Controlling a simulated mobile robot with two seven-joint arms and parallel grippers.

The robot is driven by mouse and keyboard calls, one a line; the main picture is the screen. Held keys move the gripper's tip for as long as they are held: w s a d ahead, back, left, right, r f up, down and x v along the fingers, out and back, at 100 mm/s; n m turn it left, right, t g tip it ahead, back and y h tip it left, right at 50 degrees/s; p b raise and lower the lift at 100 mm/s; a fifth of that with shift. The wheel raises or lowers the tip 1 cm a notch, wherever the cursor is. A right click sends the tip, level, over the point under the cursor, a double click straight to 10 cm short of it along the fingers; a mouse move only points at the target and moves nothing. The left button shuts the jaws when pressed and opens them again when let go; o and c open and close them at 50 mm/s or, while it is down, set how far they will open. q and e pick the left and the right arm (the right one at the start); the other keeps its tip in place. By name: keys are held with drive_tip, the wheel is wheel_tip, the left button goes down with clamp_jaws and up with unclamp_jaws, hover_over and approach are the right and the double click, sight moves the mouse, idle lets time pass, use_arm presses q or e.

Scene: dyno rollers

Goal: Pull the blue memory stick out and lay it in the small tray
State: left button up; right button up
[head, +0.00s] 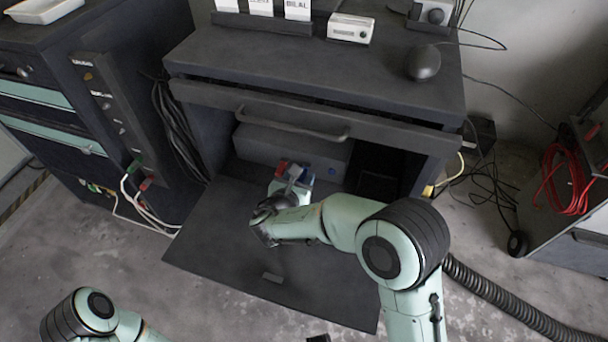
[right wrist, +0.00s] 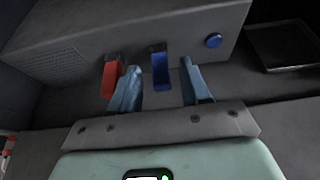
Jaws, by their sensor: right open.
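The blue memory stick (right wrist: 161,70) stands out from the front of a dark grey computer box (right wrist: 190,25) inside the open cabinet. My right gripper (right wrist: 161,66) is open, with one finger on each side of the stick, and a gap shows on both sides. In the head view the right gripper (head: 291,182) reaches into the cabinet and hides most of the stick. A small white tray (head: 45,10) lies on the left cabinet's top at the upper left. My left arm shows at the bottom left, but its gripper is out of view.
A red stick (right wrist: 111,78) is plugged in just left of the blue one, close to the left finger. A round blue button (right wrist: 213,40) is to the right. The lowered cabinet door (head: 230,240) lies below my right arm. A drawer handle (head: 290,125) overhangs the opening.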

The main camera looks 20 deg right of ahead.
drive_tip(key=shift+x, duration=0.95)
idle(0.5)
clamp_jaws()
drive_tip(key=shift+s, duration=0.1)
drive_tip(key=shift+s+a, duration=0.55)
drive_tip(key=shift+s, duration=0.25)
drive_tip(key=shift+s+a, duration=0.55)
drive_tip(key=shift+s, duration=0.25)
drive_tip(key=shift+s+a, duration=0.6)
drive_tip(key=shift+s, duration=0.25)
